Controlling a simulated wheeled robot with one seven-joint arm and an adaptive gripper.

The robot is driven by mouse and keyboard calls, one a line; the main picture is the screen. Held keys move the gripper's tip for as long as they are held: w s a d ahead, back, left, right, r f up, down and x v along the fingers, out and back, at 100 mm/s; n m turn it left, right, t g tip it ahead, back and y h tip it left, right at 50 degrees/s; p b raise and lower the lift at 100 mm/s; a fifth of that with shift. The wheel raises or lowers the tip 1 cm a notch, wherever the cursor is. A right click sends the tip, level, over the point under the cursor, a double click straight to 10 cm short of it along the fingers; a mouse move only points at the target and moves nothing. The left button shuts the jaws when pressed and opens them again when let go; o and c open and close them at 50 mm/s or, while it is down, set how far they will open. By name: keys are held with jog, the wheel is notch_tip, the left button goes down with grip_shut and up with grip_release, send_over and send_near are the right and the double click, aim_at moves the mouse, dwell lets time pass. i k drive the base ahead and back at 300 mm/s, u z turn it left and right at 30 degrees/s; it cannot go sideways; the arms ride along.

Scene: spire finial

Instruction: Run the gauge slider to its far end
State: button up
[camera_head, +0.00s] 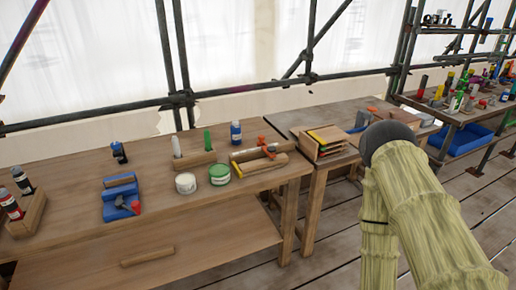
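I cannot surely pick out the gauge slider at this size. On the long wooden workbench (190,222), near its right end, a wooden piece with a pale strip (249,153) carries a small orange part (267,147). I cannot tell whether this is the gauge and its slider. A thick pale yellow-green arm of mine with a dark rounded joint fills the right foreground. My gripper's fingers do not show in this view.
The bench holds a blue tray (121,203), a white tub (186,184), a green-lidded tub (219,175) and a blue bottle (236,133). A slotted wooden rack (323,144) stands on the second table. Scaffold poles run behind. The bench's front middle is clear.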

aim_at(261, 138)
jog(key=z, duration=0.1)
jog(key=k, duration=0.45)
jog(key=u, duration=0.85)
jog(key=i, duration=0.85)
jog(key=u, duration=0.1)
